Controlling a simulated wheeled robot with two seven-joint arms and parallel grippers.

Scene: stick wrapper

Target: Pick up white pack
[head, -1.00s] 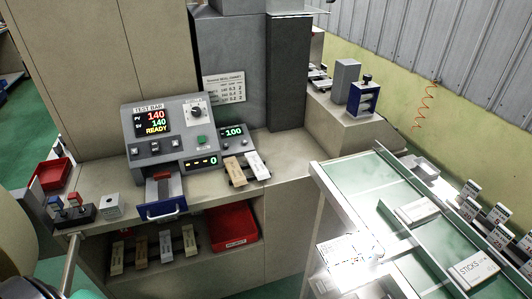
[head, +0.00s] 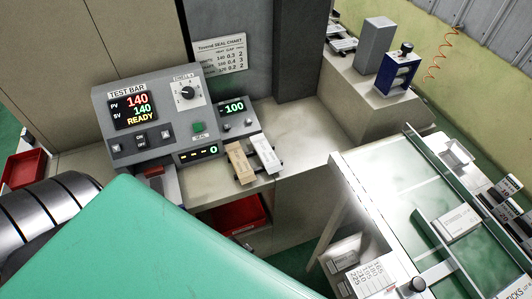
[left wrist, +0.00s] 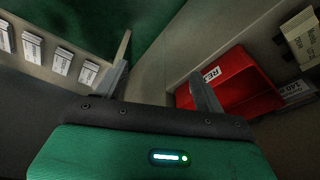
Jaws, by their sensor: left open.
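A white pack (head: 264,152) lies at a slant on a small dark rack on the counter, right of the test bar machine. A tan pack (head: 239,162) lies beside it on its left. In the left wrist view my left gripper (left wrist: 163,78) is open, with nothing between its two fingers. It is over the floor and beside the red bin, with its right finger in front of the bin. In the head view my green left arm fills the lower left, and its fingertips do not show. My right gripper is not in view.
The test bar machine (head: 135,110) stands left of the packs. The red bin (left wrist: 235,85) sits on a lower shelf, near a tan pack (left wrist: 302,38). Several white-labelled pieces line the left wrist view's left side. A conveyor table (head: 350,165) stands at the right. Counter right of the packs is clear.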

